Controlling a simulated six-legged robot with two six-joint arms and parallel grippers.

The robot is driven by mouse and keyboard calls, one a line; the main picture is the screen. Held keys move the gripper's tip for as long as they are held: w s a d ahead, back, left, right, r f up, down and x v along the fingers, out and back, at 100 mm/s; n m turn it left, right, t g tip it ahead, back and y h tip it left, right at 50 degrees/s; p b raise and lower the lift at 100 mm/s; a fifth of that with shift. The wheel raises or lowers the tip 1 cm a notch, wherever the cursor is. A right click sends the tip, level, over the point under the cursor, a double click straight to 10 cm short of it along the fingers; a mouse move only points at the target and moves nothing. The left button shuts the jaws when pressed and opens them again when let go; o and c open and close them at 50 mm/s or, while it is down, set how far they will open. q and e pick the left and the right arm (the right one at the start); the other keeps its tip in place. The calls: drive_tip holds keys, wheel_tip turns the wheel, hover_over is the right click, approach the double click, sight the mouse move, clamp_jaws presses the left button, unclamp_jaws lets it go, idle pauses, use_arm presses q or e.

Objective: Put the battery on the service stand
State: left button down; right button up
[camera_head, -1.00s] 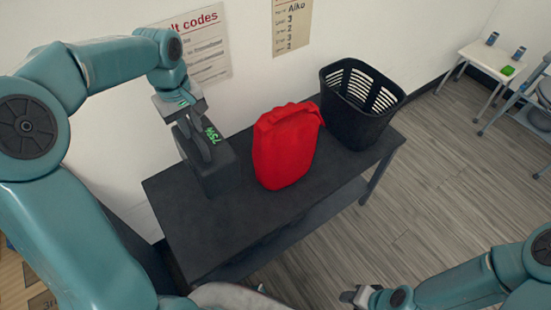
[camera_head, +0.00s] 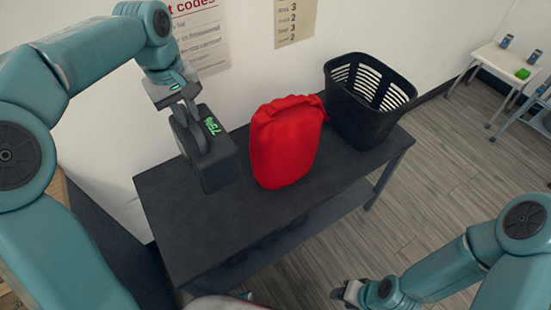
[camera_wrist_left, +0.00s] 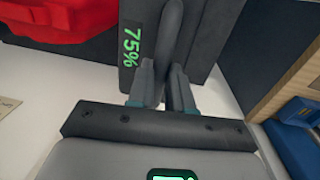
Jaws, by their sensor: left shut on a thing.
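The battery (camera_head: 218,165) is a dark grey box with a green percentage readout on top. My left gripper (camera_head: 192,113) is shut on the battery's handle and holds it over the left part of a dark table (camera_head: 190,235); it looks raised off the top. In the left wrist view the battery (camera_wrist_left: 205,60) reads 75%, and its handle sits between the fingers of the left gripper (camera_wrist_left: 160,85). My right gripper (camera_head: 342,293) is low at the bottom of the head view, away from the table; its jaws are too small to read. I cannot identify a service stand for certain.
A red bag (camera_head: 287,145) stands just right of the battery on the table. A black slotted basket (camera_head: 368,105) is at the table's right end. A small white table (camera_head: 508,65) with small items is far right. The table's front part is clear.

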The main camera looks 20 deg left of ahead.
use_arm(q)
drive_tip(key=shift+d, duration=0.3)
drive_tip(key=shift+s, duration=0.1)
drive_tip(key=shift+f, duration=0.3)
wheel_tip(320, 180, down, 14)
drive_tip(key=shift+f+b, duration=0.1)
drive_tip(key=shift+b, duration=0.8)
drive_tip(key=shift+f, duration=0.75)
wheel_tip(320, 180, down, 4)
drive_tip(key=shift+r, duration=0.15)
drive_tip(key=c, duration=1)
unclamp_jaws()
drive_tip(key=shift+c, duration=0.2)
